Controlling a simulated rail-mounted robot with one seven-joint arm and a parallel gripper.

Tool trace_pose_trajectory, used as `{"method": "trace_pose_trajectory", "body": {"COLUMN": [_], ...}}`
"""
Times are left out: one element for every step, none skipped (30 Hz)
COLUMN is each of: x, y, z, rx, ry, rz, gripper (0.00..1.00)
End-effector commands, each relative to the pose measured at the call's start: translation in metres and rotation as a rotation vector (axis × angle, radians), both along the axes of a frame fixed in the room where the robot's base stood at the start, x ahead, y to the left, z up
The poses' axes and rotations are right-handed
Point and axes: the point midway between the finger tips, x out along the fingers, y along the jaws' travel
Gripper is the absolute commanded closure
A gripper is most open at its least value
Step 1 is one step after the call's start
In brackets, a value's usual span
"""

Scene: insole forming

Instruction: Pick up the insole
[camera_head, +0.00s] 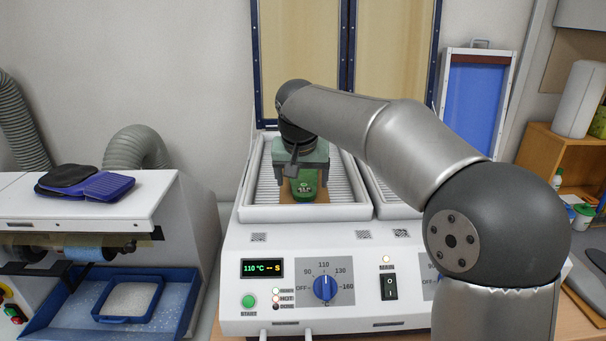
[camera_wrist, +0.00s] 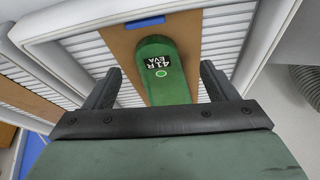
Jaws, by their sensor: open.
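The green insole (camera_head: 304,184) lies on a brown board (camera_head: 318,196) in the left tray of the heating machine. My gripper (camera_head: 298,188) is above the left tray. In the wrist view my gripper (camera_wrist: 163,82) is open, with one black finger on each side of the insole's near end. I see no contact between the fingers and the insole.
The white machine (camera_head: 240,325) has a ribbed left tray (camera_head: 246,212) with raised rims and a second tray beside it, partly behind my arm. A blue-framed panel (camera_head: 348,60) stands behind. A white unit at left holds blue and black pads (camera_head: 86,183).

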Motion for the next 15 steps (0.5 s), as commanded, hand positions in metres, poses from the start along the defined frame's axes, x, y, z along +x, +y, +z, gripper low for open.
{"method": "trace_pose_trajectory", "body": {"x": [0.004,0.006,0.008,0.01,0.011,0.012,0.013,0.013,0.014,0.014,0.014,0.014,0.014,0.014,0.014], "y": [-0.003,-0.003,-0.003,-0.003,-0.003,-0.003,-0.003,-0.003,-0.003,-0.003,-0.003,-0.003,-0.003,-0.003,-0.003], "z": [-0.005,-0.01,-0.016,-0.02,-0.023,-0.027,-0.029,-0.03,-0.031,-0.032,-0.032,-0.032,-0.032,-0.032,-0.032], "rx": [-0.001,0.0,-0.001,-0.001,-0.001,-0.001,0.0,0.0,0.001,0.001,0.001,0.001,0.001,0.0,0.0], "ry": [0.005,0.006,0.005,0.003,0.003,0.003,0.003,0.002,0.001,0.001,0.0,0.0,0.0,0.0,0.0], "rz": [-0.003,-0.001,0.0,0.001,0.001,0.0,0.0,-0.001,-0.001,-0.001,-0.001,-0.001,-0.001,-0.001,-0.001], "gripper": [0.21,0.21,0.21,0.21,0.21,0.21,0.21,0.21,0.21,0.21,0.21,0.21,0.21,0.21,0.21]}}
